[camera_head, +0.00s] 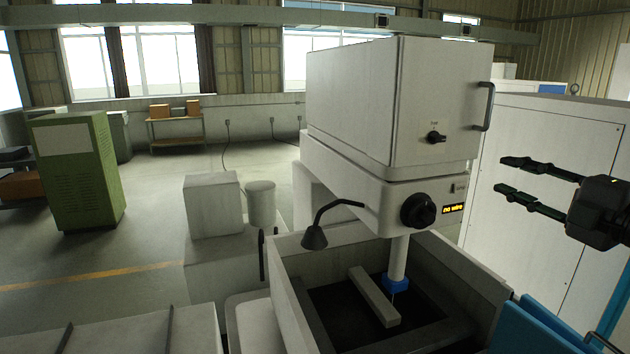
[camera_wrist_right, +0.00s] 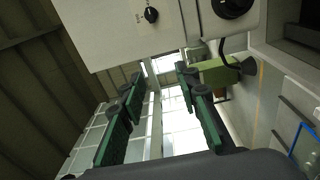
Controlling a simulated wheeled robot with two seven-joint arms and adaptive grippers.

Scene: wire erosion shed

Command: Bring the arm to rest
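My right gripper (camera_head: 529,183) comes in from the right edge in the head view. Its two dark fingers are spread apart with nothing between them. It is held in the air to the right of the wire erosion machine (camera_head: 352,104), in front of a white cabinet, and touches neither as far as I can see. In the right wrist view the fingers of the right gripper (camera_wrist_right: 160,120) are also apart and empty, with windows behind them. My left gripper is not in the head view.
The machine's open tank (camera_head: 454,267) lies below and left of my right gripper, with a grey bar (camera_head: 374,297) inside. A black lamp (camera_head: 314,238) hangs over its rim. Blue panels (camera_head: 545,325) stand at the lower right. A green cabinet (camera_head: 76,170) stands far left, with open floor beside it.

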